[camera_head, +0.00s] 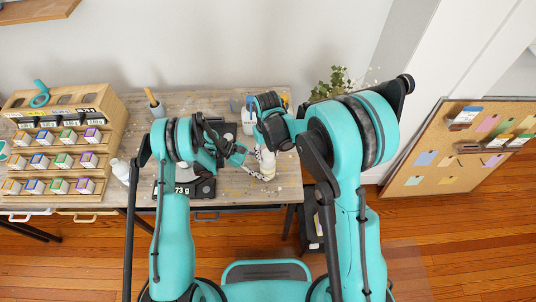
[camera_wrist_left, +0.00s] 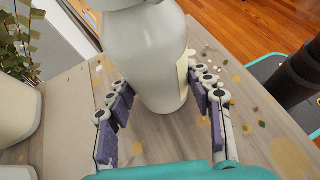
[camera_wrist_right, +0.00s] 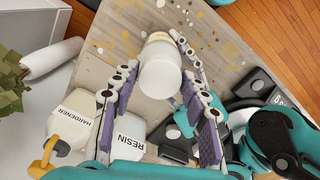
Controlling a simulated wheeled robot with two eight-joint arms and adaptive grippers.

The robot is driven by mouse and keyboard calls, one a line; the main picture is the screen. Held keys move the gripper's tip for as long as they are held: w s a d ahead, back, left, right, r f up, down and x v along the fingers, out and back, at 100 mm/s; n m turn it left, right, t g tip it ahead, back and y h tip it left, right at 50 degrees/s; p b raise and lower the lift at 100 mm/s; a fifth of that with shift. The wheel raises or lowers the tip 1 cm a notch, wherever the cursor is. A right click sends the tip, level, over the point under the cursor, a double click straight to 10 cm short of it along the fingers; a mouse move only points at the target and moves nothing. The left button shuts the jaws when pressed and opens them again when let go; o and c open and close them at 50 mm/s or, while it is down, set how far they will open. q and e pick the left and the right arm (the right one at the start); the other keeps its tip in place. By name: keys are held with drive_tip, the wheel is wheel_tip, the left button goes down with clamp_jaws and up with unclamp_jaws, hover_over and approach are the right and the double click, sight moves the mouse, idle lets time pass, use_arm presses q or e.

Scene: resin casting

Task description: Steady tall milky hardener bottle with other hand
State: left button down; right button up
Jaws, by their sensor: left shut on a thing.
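The tall milky hardener bottle (camera_head: 268,166) stands upright near the front right of the workbench. In the left wrist view the white bottle body (camera_wrist_left: 150,60) sits between the fingers of my left gripper (camera_wrist_left: 160,88), which is shut on it. In the head view my left gripper (camera_head: 240,156) reaches it from the left. In the right wrist view the bottle's white cap (camera_wrist_right: 160,77) shows from above between the spread fingers of my right gripper (camera_wrist_right: 150,58). I see a gap beside the cap. The bottle's label is mostly hidden.
Large containers marked RESIN (camera_wrist_right: 128,135) and HARDENER (camera_wrist_right: 72,120) stand close by. A black scale (camera_head: 203,187) showing "73 g" lies left of the bottle. A rack of small boxes (camera_head: 62,145) fills the bench's left end. A plant (camera_head: 335,82) stands behind on the right.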

drive_tip(key=o, duration=0.3)
drive_tip(key=c, duration=0.5)
drive_tip(key=shift+r, duration=0.7)
drive_tip(key=shift+r, duration=2.35)
drive_tip(key=shift+d, duration=0.1)
drive_tip(key=s+d+r, duration=0.2)
drive_tip(key=d+r, duration=0.2)
drive_tip(key=d, duration=0.3)
drive_tip(key=shift+s+d, duration=0.2)
drive_tip(key=shift+d, duration=0.05)
